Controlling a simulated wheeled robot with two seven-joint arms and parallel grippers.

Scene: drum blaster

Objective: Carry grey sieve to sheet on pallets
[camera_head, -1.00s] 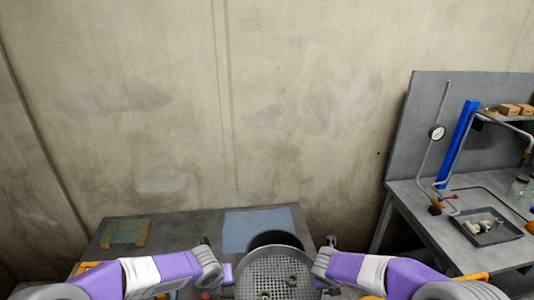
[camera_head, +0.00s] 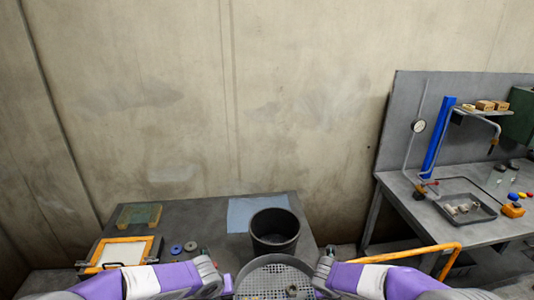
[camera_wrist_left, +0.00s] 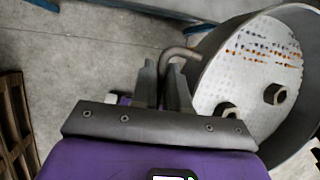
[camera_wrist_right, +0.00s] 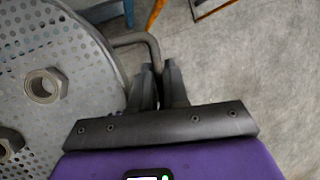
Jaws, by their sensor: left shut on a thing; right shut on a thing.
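The grey sieve (camera_head: 262,282) is a round pan with a perforated floor, low in the middle of the head view and cut by its lower edge. Nuts lie in it, such as one in the left wrist view (camera_wrist_left: 275,94) and one in the right wrist view (camera_wrist_right: 45,85). My left gripper (camera_wrist_left: 165,72) is shut on the sieve's bent rod handle on one side. My right gripper (camera_wrist_right: 160,72) is shut on the opposite handle (camera_wrist_right: 137,39). A slatted brown wooden piece (camera_wrist_left: 14,125), possibly a pallet, shows at the left wrist view's edge. No sheet on pallets is visible.
A black bucket (camera_head: 274,232) stands on the grey table (camera_head: 185,212) just beyond the sieve, near a blue cloth (camera_head: 245,208). An orange-framed screen (camera_head: 122,252) lies left. A workbench (camera_head: 440,217) with a tray stands right. An orange rail (camera_head: 405,251) is near my right arm.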

